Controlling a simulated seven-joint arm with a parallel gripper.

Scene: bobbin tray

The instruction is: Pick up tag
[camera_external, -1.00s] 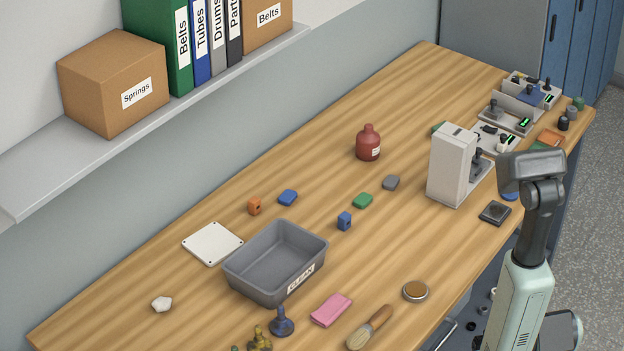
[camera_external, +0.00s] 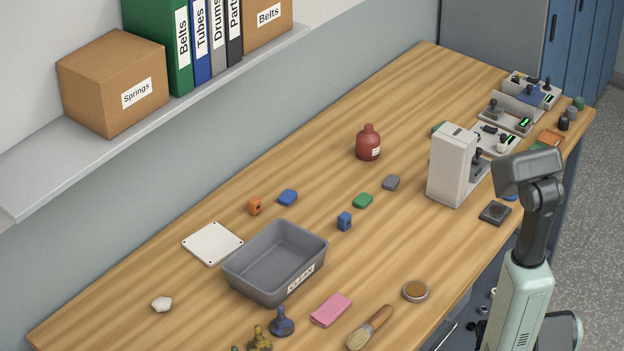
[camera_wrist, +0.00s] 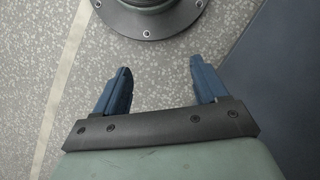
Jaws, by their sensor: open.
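My gripper (camera_wrist: 160,66) is open and empty in the wrist view, its two blue fingers apart above the speckled floor. In the external view my arm stands at the right, beyond the table's front edge, and my fingers cannot be made out. No piece is clearly marked as the tag. Small pieces lie on the table: an orange block with a hole (camera_external: 255,206), a blue block with a hole (camera_external: 344,221), a flat blue piece (camera_external: 288,197), a green piece (camera_external: 362,201) and a grey piece (camera_external: 391,182). None is near my gripper.
A grey bin (camera_external: 262,278) marked CLEAN stands left of centre on the wooden table (camera_external: 200,305). A shelf (camera_external: 150,135) overhangs behind.

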